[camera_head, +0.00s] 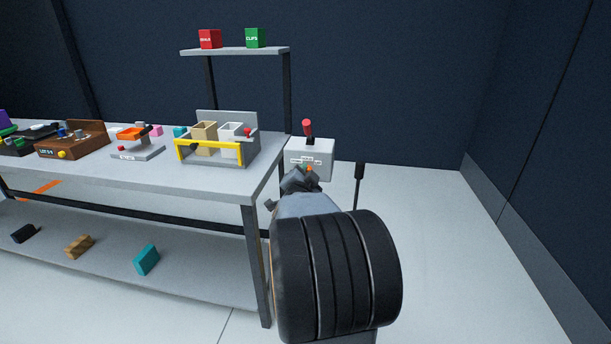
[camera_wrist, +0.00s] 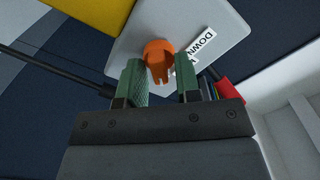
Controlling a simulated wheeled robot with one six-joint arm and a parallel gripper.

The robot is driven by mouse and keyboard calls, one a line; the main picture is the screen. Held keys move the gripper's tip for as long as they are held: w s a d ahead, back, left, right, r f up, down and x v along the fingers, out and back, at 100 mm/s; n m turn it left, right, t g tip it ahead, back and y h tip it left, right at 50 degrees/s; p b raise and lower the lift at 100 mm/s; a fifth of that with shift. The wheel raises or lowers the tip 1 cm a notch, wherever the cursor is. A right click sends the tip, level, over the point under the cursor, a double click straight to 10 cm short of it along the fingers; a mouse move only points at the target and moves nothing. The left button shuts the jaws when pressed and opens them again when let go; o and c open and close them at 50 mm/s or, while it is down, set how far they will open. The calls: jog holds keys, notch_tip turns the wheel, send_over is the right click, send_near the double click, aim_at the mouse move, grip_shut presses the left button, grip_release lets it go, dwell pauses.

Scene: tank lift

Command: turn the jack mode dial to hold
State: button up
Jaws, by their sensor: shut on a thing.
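A light grey control box (camera_head: 318,155) stands past the right end of the bench, with a red-knobbed lever (camera_head: 307,128) on top. In the wrist view, the orange dial (camera_wrist: 158,54) sits on the box's pale face (camera_wrist: 202,18), beside a white label reading DOWN (camera_wrist: 202,45). Another label is mostly hidden. My gripper (camera_wrist: 161,80) has its green fingers on either side of the dial, shut on it. In the head view, my gripper (camera_head: 303,176) is at the box's lower front, and my arm covers much of that area. I cannot read the dial's setting.
A grey bench (camera_head: 120,170) is left of my arm, bearing a yellow-handled tray (camera_head: 215,150) and other fixtures. A raised shelf (camera_head: 235,50) holds red and green boxes. A black-gripped upright handle (camera_head: 359,172) stands right of the control box. The floor further right is clear.

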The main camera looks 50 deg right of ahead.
jog(key=shift+w+a+n+p, duration=0.1)
jog(key=shift+n+p, duration=1.1)
jog(key=shift+n, duration=3.1)
jog(key=shift+f, duration=0.15)
jog(key=o, duration=0.6)
